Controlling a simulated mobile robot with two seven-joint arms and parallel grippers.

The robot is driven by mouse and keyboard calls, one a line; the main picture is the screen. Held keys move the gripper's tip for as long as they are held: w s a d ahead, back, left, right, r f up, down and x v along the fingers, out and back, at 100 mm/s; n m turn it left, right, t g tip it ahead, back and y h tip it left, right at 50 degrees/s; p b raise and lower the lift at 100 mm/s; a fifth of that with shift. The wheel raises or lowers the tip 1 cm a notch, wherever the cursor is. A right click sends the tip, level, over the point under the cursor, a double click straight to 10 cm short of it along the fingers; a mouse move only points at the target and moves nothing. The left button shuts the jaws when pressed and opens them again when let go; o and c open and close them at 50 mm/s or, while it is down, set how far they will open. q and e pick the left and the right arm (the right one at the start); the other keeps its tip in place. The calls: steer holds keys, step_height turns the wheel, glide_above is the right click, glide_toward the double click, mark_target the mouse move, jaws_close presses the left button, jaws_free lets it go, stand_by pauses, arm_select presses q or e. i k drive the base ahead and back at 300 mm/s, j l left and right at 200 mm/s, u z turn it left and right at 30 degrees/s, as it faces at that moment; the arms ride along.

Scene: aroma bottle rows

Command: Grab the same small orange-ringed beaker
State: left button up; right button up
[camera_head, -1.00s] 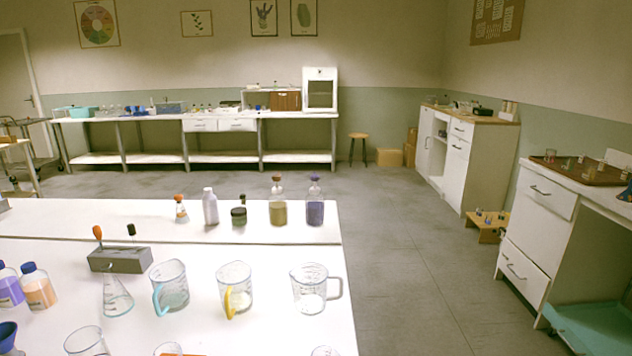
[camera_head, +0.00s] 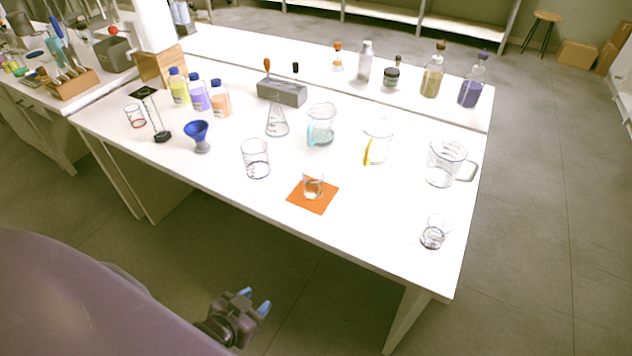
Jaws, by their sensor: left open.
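A small clear beaker with an orange-red ring (camera_head: 135,116) stands at the far left end of the white table (camera_head: 215,170). Another small clear beaker (camera_head: 313,186) stands on an orange square mat (camera_head: 299,199) near the front edge; I cannot make out an orange ring on it. My left gripper (camera_head: 256,300) is open and empty, low in front of the table and apart from both beakers. My right gripper is not in view.
Near the ringed beaker stand a dark thin stand (camera_head: 162,135) and a blue funnel (camera_head: 199,137). A plain beaker (camera_head: 256,160), a conical flask (camera_head: 277,124), jugs with handles (camera_head: 440,165) and a small beaker at right (camera_head: 433,235) stand apart. The table's front right is mostly clear.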

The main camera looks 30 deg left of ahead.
mark_target(312, 191)
steer(key=j+z, duration=0.15)
steer(key=j, duration=0.7)
steer(key=j+z, duration=0.15)
steer(key=j, duration=0.7)
steer(key=k+j+z, duration=0.15)
steer(key=j, duration=0.7)
